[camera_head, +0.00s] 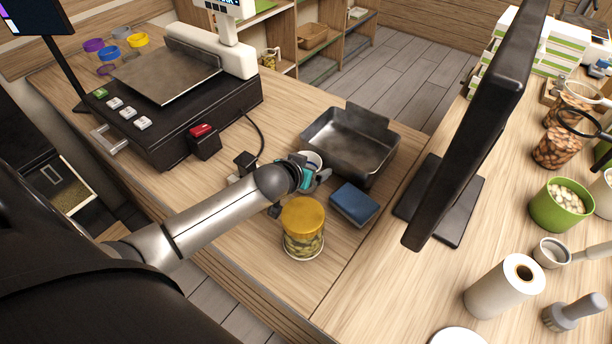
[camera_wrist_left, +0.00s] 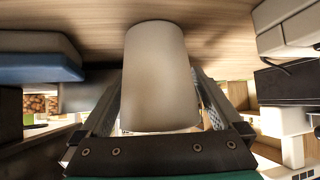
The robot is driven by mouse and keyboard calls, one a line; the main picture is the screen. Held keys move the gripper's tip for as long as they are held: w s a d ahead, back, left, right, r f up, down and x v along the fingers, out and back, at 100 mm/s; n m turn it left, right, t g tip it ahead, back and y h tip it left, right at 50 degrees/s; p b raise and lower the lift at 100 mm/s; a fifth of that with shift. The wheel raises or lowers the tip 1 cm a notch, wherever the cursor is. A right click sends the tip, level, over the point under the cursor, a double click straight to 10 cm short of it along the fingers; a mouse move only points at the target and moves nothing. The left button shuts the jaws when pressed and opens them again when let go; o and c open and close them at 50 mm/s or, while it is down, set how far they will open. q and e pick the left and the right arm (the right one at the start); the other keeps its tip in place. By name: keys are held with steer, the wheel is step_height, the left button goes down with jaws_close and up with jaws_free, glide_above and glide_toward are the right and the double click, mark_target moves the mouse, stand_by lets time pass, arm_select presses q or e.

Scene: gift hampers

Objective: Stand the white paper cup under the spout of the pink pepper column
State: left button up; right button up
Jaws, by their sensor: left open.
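The white paper cup (camera_head: 314,157) stands on the wooden counter in the head view, partly hidden behind my left gripper (camera_head: 308,183). In the left wrist view the cup (camera_wrist_left: 160,75) fills the middle, with one finger of my left gripper on each side of it. The fingers are open around the cup; whether either one touches it I cannot tell. My right gripper is not in view. I make out no pink pepper column or spout in either view.
A yellow-lidded jar (camera_head: 303,227) and a blue box (camera_head: 354,204) stand close to my left gripper. A dark metal tray (camera_head: 350,142) lies behind, and a black scale (camera_head: 170,125) stands to the left. A black screen (camera_head: 478,120) rises on the right.

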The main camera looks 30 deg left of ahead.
arm_select(q)
steer(key=shift+w+f, duration=0.15)
steer(key=shift+w, duration=0.05)
steer(key=c, duration=1.1)
